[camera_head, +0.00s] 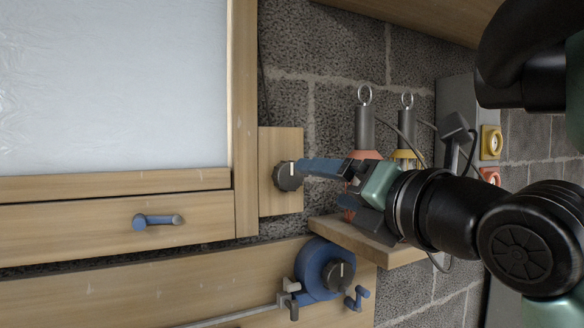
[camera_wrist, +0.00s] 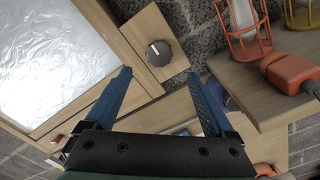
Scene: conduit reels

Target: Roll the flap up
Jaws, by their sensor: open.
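A pale, crinkled sheet (camera_head: 110,85) fills a wooden frame (camera_head: 243,110) at the left of the head view; it looks like the flap. The sheet also shows in the wrist view (camera_wrist: 60,50). Beside the frame, a dark round knob (camera_head: 287,176) with a pale pointer line sits on a small wooden plate (camera_head: 281,146). My gripper (camera_head: 318,172) is open and empty, its blue fingers close to the knob in the head view. In the wrist view the knob (camera_wrist: 158,53) lies ahead, between and beyond the fingertips. Contact cannot be told.
A blue reel (camera_head: 313,268) with a crank is mounted below. A wooden bar with a blue handle (camera_head: 158,221) runs under the sheet. A shelf (camera_head: 365,245) with caged lamps (camera_head: 364,130) and an orange plug (camera_wrist: 290,73) stands right of the knob, close to my gripper.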

